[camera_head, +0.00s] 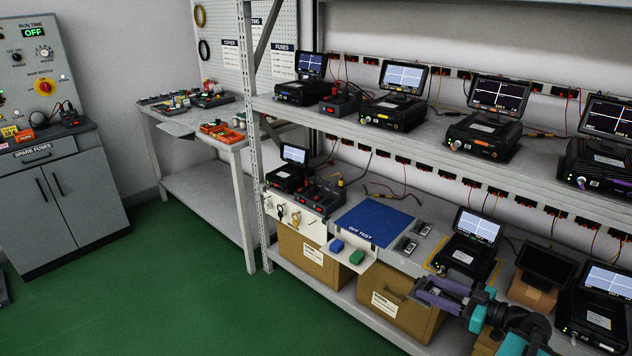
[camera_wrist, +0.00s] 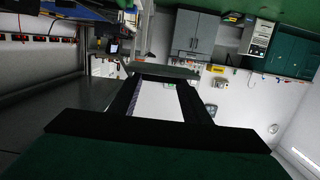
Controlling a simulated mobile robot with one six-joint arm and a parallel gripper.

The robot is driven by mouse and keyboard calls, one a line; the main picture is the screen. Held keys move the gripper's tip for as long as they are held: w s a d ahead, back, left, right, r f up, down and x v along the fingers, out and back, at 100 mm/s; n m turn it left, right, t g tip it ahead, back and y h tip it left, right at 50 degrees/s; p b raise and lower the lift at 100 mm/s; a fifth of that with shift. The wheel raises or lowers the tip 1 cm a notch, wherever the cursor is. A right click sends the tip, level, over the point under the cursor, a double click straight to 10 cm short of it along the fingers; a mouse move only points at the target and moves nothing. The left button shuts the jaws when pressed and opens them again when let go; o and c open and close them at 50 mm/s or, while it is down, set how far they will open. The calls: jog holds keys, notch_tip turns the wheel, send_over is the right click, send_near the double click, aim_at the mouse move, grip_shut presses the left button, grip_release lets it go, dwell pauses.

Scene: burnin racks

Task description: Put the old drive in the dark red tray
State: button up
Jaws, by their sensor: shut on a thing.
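My gripper (camera_head: 428,291) is at the lower right of the head view, in front of the rack's lower shelf. In the wrist view its two dark fingers (camera_wrist: 163,76) are shut on a flat, dark grey slab (camera_wrist: 165,68), which I take to be the old drive. The slab lies across the fingertips; its label side is not clear. Two small, labelled drive-like units (camera_head: 406,245) lie on the rack's middle shelf, apart from my gripper. I cannot make out a dark red tray in either view.
A blue mat (camera_head: 373,220) lies on the middle shelf among test units with screens (camera_head: 471,228). Cardboard boxes (camera_head: 310,258) stand below. A side bench (camera_head: 193,122) holds small trays and parts. A grey cabinet (camera_head: 62,200) stands at left. The green floor (camera_head: 190,280) is clear.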

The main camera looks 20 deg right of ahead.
jog(key=w+a+r+n+g+y, duration=0.1)
jog(key=w+a+r, duration=0.1)
jog(key=w+a, duration=0.4)
jog(key=w+a+r+n+g+y+p, duration=0.1)
jog(key=w+a, duration=0.5)
jog(key=a, duration=0.9)
jog(key=w+a+r+n+g+y, duration=0.2)
jog(key=w+a, duration=0.4)
jog(key=a, duration=0.4)
jog(key=shift+w+a+r+y+p, duration=0.3)
jog(key=shift+a+r, duration=0.1)
jog(key=shift+r, duration=0.3)
